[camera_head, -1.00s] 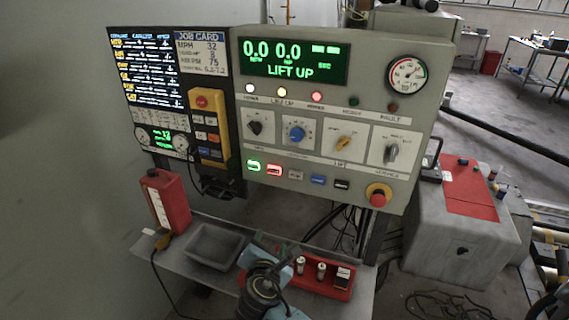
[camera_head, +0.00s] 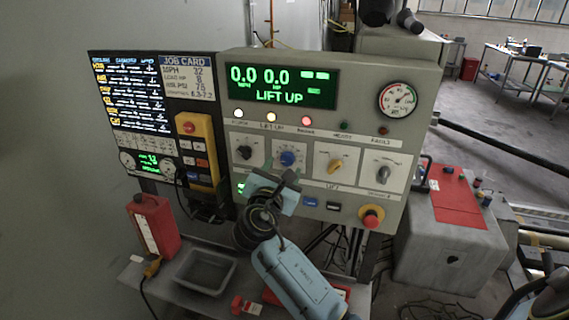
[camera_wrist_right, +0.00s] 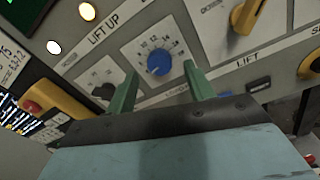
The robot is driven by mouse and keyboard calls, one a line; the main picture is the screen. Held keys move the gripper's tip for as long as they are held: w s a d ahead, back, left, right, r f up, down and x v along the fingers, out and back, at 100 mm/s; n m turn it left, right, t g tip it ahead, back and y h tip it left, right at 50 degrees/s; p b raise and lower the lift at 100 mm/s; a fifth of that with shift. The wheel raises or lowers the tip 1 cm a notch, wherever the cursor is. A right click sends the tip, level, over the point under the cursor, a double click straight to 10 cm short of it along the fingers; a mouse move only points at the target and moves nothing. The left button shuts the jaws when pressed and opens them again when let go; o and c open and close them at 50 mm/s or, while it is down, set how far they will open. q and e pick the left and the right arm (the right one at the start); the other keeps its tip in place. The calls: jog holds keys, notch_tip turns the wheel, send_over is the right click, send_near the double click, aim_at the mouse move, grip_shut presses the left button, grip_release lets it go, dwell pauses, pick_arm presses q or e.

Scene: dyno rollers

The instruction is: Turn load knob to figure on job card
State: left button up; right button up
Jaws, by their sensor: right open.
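The blue knob (camera_head: 288,158) sits on a white numbered dial plate on the console, second from left in the knob row. The right wrist view shows the blue knob (camera_wrist_right: 159,63) with figures around it. The job card (camera_head: 187,78) is left of the display and appears to read MPH 32, load HP 8, PSI 75. My right gripper (camera_head: 277,182) is open just below the blue knob. In the wrist view its green fingers (camera_wrist_right: 160,80) appear on either side of the knob; contact cannot be told. My left gripper is not in view.
Beside it are a black knob (camera_head: 244,152), a yellow knob (camera_head: 335,166) and a grey knob (camera_head: 382,174). A red emergency button (camera_head: 371,216) is at lower right. The display (camera_head: 281,86) reads LIFT UP. A red bottle (camera_head: 153,226) and grey tray (camera_head: 207,270) are below.

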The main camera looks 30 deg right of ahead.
aim_at(287, 159)
jog(key=shift+x, duration=1.05)
jog(key=shift+w+d, duration=0.25)
jog(key=shift+c, duration=0.4)
jog(key=c, duration=0.9)
